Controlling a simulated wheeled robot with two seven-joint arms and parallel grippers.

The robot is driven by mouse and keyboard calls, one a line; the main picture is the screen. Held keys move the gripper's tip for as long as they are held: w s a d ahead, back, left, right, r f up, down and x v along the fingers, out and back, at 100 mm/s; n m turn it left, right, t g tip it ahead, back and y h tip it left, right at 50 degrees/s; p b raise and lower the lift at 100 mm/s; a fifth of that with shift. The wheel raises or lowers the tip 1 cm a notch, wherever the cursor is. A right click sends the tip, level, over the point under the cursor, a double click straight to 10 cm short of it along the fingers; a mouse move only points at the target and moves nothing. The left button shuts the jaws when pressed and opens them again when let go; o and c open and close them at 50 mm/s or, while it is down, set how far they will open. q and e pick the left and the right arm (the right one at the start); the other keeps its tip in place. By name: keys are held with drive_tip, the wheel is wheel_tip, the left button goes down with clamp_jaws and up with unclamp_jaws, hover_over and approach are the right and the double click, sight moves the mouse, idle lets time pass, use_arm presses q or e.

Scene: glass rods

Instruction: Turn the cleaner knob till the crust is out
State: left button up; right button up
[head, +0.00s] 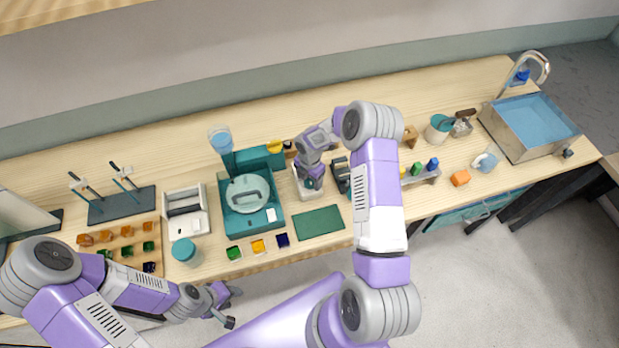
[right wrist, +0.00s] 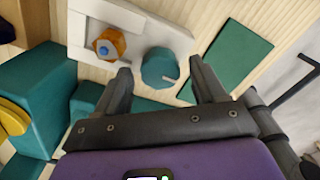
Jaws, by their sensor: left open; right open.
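The cleaner (head: 301,193) is a small white block on the bench, mostly hidden under my right gripper in the head view. In the right wrist view the cleaner (right wrist: 180,38) bears a teal round knob (right wrist: 158,66) and an orange piece (right wrist: 111,42) with a blue spot, possibly the crust, in its middle. My right gripper (right wrist: 160,69) is open, its fingertips on either side of the knob with gaps showing. In the head view my right gripper (head: 313,181) is low over the cleaner. My left gripper (head: 231,307) is open and empty in front of the bench.
A teal machine (head: 227,222) with a round lid stands left of the cleaner. A flat green mat (head: 318,222) lies in front of it. Several coloured pieces lie on a wooden board (head: 118,245) at left. A sink (head: 530,128) is at far right.

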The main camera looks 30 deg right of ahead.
drive_tip(key=shift+c, duration=0.2)
drive_tip(key=c, duration=1)
